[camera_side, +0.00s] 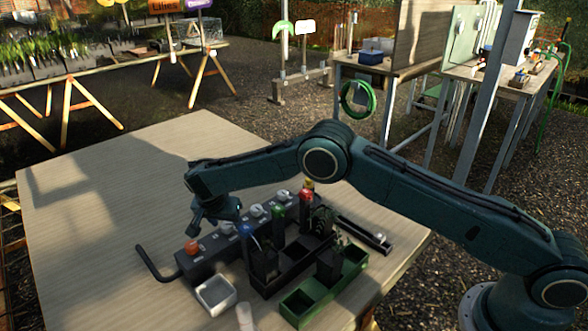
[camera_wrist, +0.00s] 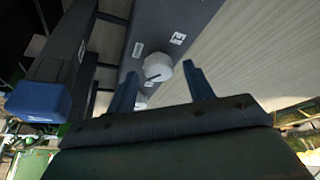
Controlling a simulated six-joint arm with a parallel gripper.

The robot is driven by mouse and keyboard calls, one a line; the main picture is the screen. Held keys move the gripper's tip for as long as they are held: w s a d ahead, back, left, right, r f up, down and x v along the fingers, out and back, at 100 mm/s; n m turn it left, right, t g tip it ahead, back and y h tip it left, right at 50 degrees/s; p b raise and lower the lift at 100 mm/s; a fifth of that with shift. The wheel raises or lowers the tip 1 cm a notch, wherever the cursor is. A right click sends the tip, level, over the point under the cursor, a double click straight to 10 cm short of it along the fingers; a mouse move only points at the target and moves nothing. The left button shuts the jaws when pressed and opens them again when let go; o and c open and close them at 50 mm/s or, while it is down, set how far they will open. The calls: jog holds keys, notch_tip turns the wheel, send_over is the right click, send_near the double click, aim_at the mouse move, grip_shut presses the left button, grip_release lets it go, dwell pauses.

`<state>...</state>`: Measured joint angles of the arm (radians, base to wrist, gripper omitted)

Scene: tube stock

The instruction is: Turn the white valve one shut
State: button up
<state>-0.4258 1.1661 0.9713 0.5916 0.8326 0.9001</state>
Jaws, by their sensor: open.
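A dark valve block (camera_side: 205,262) lies on the table with an orange-red knob (camera_side: 192,247) at its near left end and several white knobs (camera_side: 256,210) in a row behind it. My gripper (camera_side: 213,222) hangs over the near part of this row and hides part of it. In the wrist view, one white valve knob (camera_wrist: 158,73) with a dark pointer line sits on the block, with small labels beside it. The open fingers (camera_wrist: 160,70) stand to either side of this knob in the picture. Another white knob shows partly below it. I cannot read which valve is one.
A blue-capped tube (camera_side: 246,230), a green-capped tube (camera_side: 278,212) and a red-capped tube (camera_side: 307,194) stand beside the valves in a dark rack. A white tray (camera_side: 231,303) and a green tray (camera_side: 352,274) are nearer. The table's left side (camera_side: 95,215) is clear.

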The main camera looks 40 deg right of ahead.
jog(key=n+t+y, duration=0.1)
jog(key=n, duration=0.2)
jog(key=shift+d+n, duration=0.1)
jog(key=shift+n, duration=0.3)
jog(key=v, duration=1.4)
jog(key=s+d+r+n, duration=0.1)
jog(key=s+d+r, duration=0.3)
jog(key=r, duration=0.2)
jog(key=s+d+r+n+y, duration=0.1)
jog(key=s+d+r, duration=0.4)
jog(key=r, duration=0.2)
jog(key=shift+d+t, duration=0.25)
jog(key=shift+t, duration=0.05)
jog(key=shift+r, duration=0.1)
jog(key=w+a+f+n+g+y, duration=0.1)
jog(key=w+f+n+y, duration=0.4)
jog(key=w+f+n, duration=0.6)
notch_tip(320, 180, down, 2)
jog(key=n+g, duration=0.1)
jog(key=n, duration=0.5)
jog(key=shift+f+n+y, duration=0.25)
jog(key=shift+n+y, duration=0.15)
